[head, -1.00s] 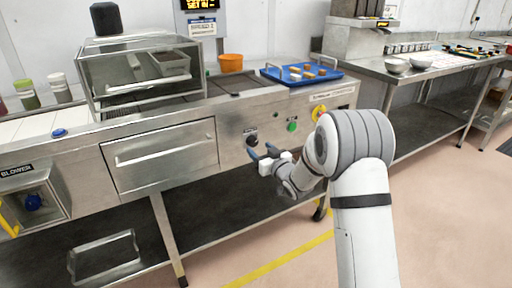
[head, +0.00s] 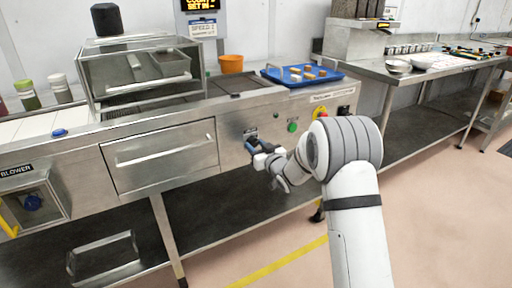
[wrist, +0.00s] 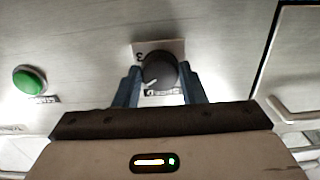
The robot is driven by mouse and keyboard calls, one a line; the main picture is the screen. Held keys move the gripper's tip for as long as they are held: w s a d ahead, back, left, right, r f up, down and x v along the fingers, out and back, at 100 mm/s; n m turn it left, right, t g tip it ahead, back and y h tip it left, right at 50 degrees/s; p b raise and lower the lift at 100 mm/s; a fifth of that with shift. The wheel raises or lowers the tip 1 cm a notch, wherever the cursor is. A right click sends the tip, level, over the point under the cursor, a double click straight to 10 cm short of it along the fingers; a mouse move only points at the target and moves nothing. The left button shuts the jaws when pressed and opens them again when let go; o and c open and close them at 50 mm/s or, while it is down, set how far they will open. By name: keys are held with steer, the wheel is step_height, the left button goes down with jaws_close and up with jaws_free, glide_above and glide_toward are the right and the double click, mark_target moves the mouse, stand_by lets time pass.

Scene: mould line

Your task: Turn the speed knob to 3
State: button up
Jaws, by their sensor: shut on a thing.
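The speed knob (wrist: 160,71) is a round black knob with a pale pointer line on the steel front panel. In the wrist view a label plate behind it shows a 3 at its upper left edge and the word SPEED, upside down, below it. The pointer line runs toward the lower left in that view. My gripper (wrist: 164,88) has its two blue fingers on either side of the knob, shut on it. In the head view my gripper (head: 254,145) is at the panel and hides most of the knob.
A green button (wrist: 29,80) sits beside the knob; it also shows in the head view (head: 292,126). A red-and-yellow emergency stop (head: 320,113) is further right. A drawer front (head: 165,156) is to the left. A blue tray (head: 300,78) lies on top.

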steer(key=shift+a, duration=0.2)
steer(key=shift+c, duration=1.1)
steer(key=shift+d, duration=0.1)
steer(key=shift+m, duration=0.4)
steer(key=m+p, duration=0.1)
steer(key=m, duration=0.3)
steer(key=shift+m, duration=0.3)
steer(key=m+p, duration=0.1)
steer(key=m, duration=0.5)
steer(key=shift+s+p, duration=0.1)
steer(key=shift+p, duration=0.25)
steer(key=shift+m, duration=0.4)
steer(key=o, duration=1)
